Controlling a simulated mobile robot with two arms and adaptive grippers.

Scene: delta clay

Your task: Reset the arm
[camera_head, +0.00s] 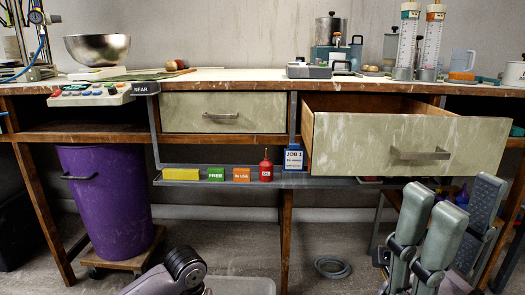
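My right gripper (453,205) is at the lower right, in front of the open right drawer (405,145). Its grey-green fingers point up and stand apart, with nothing held between them. The fingertips overlap the area below the drawer front in the picture; I see no clear contact. A dark jointed part of my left arm (184,268) shows at the bottom edge. My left gripper is not in view.
The workbench (245,85) carries a steel bowl (97,49) and measuring cylinders (432,40). The left drawer (222,113) is closed. A shelf (225,182) holds coloured blocks and a red bottle (266,167). A purple bin (105,200) stands on a wheeled dolly.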

